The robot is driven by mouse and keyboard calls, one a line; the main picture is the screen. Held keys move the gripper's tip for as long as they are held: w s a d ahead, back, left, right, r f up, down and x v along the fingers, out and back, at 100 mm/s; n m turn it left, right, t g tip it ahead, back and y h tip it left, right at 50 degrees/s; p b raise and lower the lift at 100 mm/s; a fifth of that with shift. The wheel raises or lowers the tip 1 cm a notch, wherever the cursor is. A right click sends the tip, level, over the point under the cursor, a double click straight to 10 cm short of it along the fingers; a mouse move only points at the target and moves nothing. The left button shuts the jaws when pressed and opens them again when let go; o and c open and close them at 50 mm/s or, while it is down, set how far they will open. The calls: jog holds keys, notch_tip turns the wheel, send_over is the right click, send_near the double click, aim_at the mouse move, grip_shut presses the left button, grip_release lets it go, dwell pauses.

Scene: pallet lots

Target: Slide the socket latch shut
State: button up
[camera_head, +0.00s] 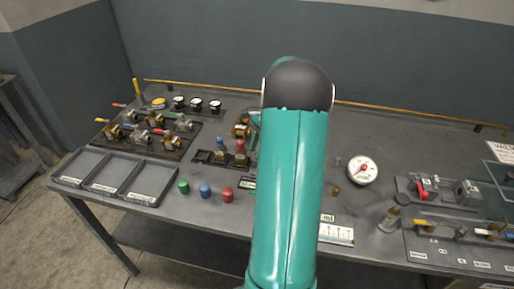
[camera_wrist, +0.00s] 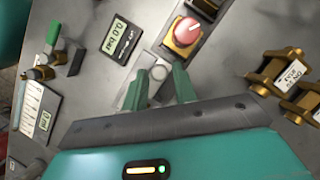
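In the wrist view, my gripper (camera_wrist: 160,82) is low over the grey bench, its two green fingers apart. A small pale metal plate with a round ring (camera_wrist: 158,72) shows between and just beyond the fingertips. I cannot tell whether the fingers touch it, or whether it is the socket latch. A red-topped brass fitting (camera_wrist: 187,32) sits just beyond, beside a dark socket block (camera_wrist: 207,8). In the head view, my arm hides the gripper. A blue-topped fitting (camera_head: 220,148) and a red-topped fitting (camera_head: 240,150) stand in a dark socket block (camera_head: 202,156) left of my arm.
In the wrist view, a digital gauge (camera_wrist: 122,38) lies left, a green-handled valve (camera_wrist: 53,36) farther left, and labelled brass parts (camera_wrist: 292,72) right.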

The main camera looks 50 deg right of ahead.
grip_shut()
jog(key=shift+s+d, duration=0.25)
jog(key=shift+s, duration=0.25)
jog(key=shift+s+d, duration=0.2)
jog(key=shift+s, duration=0.3)
grip_release()
jog(key=shift+s, duration=0.1)
jog(key=v, duration=1.3)
jog(key=shift+d+r, duration=0.2)
jog(key=shift+r, duration=0.1)
